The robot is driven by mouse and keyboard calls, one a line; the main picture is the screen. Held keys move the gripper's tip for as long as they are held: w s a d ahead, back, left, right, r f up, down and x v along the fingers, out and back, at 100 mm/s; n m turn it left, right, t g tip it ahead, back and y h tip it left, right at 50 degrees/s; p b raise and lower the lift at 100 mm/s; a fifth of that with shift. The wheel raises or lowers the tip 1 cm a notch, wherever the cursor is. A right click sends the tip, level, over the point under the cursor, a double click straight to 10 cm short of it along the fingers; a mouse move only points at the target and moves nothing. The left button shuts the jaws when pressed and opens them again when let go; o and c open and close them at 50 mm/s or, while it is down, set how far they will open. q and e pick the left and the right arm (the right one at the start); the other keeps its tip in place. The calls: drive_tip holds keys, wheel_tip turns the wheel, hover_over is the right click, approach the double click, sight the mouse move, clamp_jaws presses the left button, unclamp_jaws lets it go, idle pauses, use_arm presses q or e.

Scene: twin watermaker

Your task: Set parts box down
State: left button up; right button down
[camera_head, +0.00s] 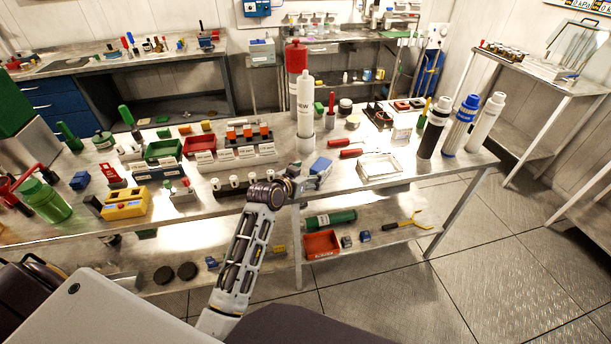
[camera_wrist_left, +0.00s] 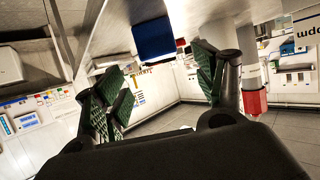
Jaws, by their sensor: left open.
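My left gripper (camera_head: 305,182) reaches over the front edge of the workbench (camera_head: 400,178). In the left wrist view its green-padded fingers (camera_wrist_left: 160,78) are spread apart with nothing between them. A small blue box (camera_head: 320,166) sits on the bench just beyond the fingertips in the head view. A blue box (camera_wrist_left: 153,38) also shows in the left wrist view, ahead of the open fingers and apart from them. I cannot tell for sure which thing is the parts box. My right gripper is not in view.
A white tall cylinder (camera_head: 305,105) stands just behind the gripper. A red bin (camera_head: 320,245) is on the lower shelf. Bare bench shows right of the tray.

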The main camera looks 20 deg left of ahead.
use_arm(q)
drive_tip(key=shift+v, duration=0.75)
drive_tip(key=s+f+g+y, duration=0.1)
drive_tip(key=s+f+g, duration=0.2)
drive_tip(key=s, duration=0.7)
drive_tip(key=s+d+f+g+y, duration=0.1)
drive_tip(key=s+f+g, duration=0.25)
drive_tip(key=s, duration=0.65)
drive_tip(key=s+f+g, duration=0.3)
drive_tip(key=s, duration=0.8)
wheel_tip(320, 180, down, 33)
drive_tip(key=s+g, duration=0.1)
drive_tip(key=s, duration=0.1)
drive_tip(key=s+a+f, duration=0.3)
drive_tip(key=s+f, duration=0.7)
drive_tip(key=s+a+f+g, duration=0.1)
drive_tip(key=s+a+f, duration=0.2)
drive_tip(key=s+f, duration=0.7)
drive_tip(key=shift+s+y, duration=0.4)
drive_tip(key=shift+s, duration=0.35)
drive_tip(key=shift+f+g, duration=0.15)
drive_tip(key=shift+g, duration=0.1)
